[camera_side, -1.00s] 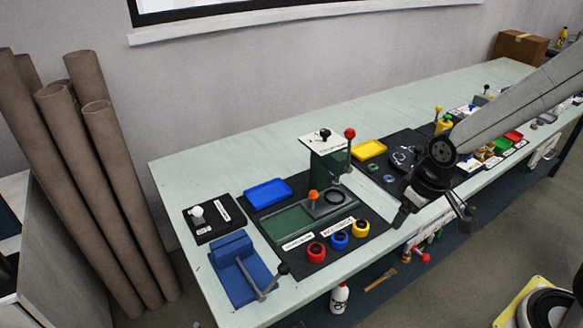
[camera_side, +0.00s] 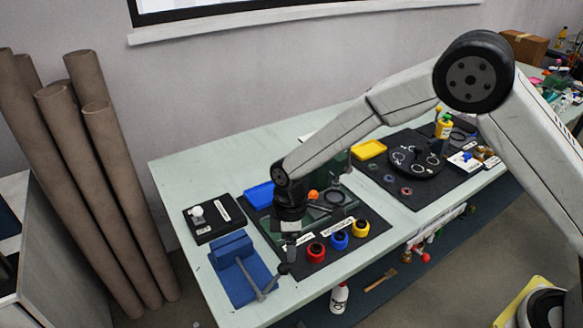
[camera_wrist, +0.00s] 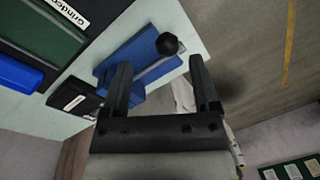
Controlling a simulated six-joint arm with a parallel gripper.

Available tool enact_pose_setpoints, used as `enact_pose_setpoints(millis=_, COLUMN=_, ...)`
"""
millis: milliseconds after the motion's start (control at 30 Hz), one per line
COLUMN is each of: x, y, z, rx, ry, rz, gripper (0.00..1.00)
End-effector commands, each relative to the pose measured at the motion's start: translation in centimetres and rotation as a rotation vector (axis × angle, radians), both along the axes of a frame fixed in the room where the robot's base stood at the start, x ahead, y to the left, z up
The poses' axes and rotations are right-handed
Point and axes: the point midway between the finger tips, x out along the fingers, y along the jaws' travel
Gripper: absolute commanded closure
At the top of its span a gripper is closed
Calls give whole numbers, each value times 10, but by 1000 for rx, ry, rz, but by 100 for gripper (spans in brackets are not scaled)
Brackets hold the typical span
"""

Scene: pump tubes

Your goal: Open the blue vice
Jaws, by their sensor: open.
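The blue vice (camera_side: 231,283) sits at the front left corner of the table, with a grey lever (camera_side: 250,279) ending in a black ball knob. My gripper (camera_side: 288,262) points down just above the knob end, and hides part of that area in the side view. In the wrist view my gripper (camera_wrist: 160,82) is open and empty. The vice (camera_wrist: 118,66) shows beyond the fingers there, with the black knob (camera_wrist: 167,43) between and past the fingertips. I cannot tell whether the knob lies within the finger depth. The vice jaws look close together.
Red (camera_side: 316,252), blue (camera_side: 338,241) and yellow (camera_side: 360,228) round parts stand right of my gripper. A blue tray (camera_side: 258,195) and a black block with a white knob (camera_side: 198,213) lie behind the vice. The table's front edge is close.

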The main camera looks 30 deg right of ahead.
Motion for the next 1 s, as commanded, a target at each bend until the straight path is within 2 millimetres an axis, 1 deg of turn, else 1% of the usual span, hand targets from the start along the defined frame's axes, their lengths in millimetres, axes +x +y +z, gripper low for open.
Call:
enact_pose_setpoints(millis=33, x=1, y=7, z=-5, rx=1, ry=8, rz=29, gripper=22)
enact_pose_setpoints(millis=100, x=1, y=14, z=-10, rx=5, ry=17, rz=60, gripper=22)
enact_pose_setpoints(millis=200, x=2, y=19, z=-14, rx=6, ry=22, rz=84, gripper=22)
enact_pose_setpoints(millis=433, x=2, y=20, z=-15, rx=7, ry=23, rz=89, gripper=22)
enact_pose_setpoints(millis=567, x=1, y=20, z=-19, rx=7, ry=24, rz=89, gripper=22)
enact_pose_setpoints(millis=767, x=-1, y=21, z=-36, rx=6, ry=25, rz=89, gripper=22)
enact_pose_setpoints(millis=1000, x=-6, y=23, z=-66, rx=7, ry=26, rz=89, gripper=22)
